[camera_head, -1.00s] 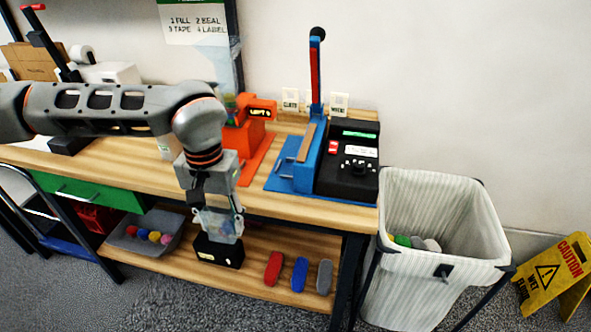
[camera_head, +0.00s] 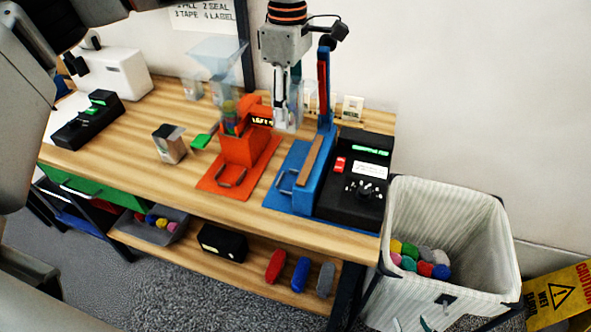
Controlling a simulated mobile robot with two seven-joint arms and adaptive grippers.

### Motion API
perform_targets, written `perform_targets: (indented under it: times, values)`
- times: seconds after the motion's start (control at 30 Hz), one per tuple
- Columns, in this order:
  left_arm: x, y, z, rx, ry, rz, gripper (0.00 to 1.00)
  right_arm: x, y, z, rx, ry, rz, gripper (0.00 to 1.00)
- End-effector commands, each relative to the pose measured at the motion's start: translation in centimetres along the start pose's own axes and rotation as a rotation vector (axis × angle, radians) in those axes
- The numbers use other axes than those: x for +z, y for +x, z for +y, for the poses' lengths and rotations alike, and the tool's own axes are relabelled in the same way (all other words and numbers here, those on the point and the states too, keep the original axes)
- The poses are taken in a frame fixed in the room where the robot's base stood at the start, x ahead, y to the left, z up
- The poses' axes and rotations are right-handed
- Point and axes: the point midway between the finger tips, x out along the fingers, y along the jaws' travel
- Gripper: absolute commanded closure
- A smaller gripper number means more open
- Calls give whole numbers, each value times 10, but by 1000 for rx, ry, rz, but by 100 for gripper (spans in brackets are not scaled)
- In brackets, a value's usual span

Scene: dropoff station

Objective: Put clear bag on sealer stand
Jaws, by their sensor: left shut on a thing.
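My left gripper (camera_head: 287,102) comes down from the top, above the back of the table between the orange stand and the blue stand. Its fingers are shut on a clear bag (camera_head: 297,98), which hangs among them and is hard to make out. The blue sealer stand (camera_head: 312,165), with a tall red and blue lever (camera_head: 323,85), is just to the right. A black control box (camera_head: 354,180) is attached beside it. Whether the bag touches the stand cannot be told. My right gripper is not in view.
An orange stand (camera_head: 245,150) holds a clear container with coloured contents (camera_head: 230,117) under a clear funnel (camera_head: 214,57). A small box (camera_head: 169,144) and a black device (camera_head: 88,120) stand left. A striped bin (camera_head: 445,215) stands right of the table.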

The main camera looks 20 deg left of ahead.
Motion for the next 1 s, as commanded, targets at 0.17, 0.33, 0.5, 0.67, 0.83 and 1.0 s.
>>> perform_targets:
  times: [0.17, 0.33, 0.5, 0.67, 0.83, 1.0]
  values:
    - [4, 5, 2, -6, -54, -2, 82, 3, -2, -1, -2, 1, -9, 60]
    - [3, 43, 1, -9, -53, -3, 82, 6, -3, -2, -4, 2, -14, 60]
    - [4, 84, 0, -9, -53, -4, 82, 4, -4, -2, -4, 2, -14, 60]
    - [4, 121, 1, -6, -52, -3, 82, -1, -6, -2, -3, 2, -8, 60]
    - [4, 145, 1, -4, -53, -3, 82, -6, -6, -1, -2, 2, -2, 60]
    - [4, 155, 1, -4, -52, -3, 82, -7, -6, 0, -1, 1, 0, 60]
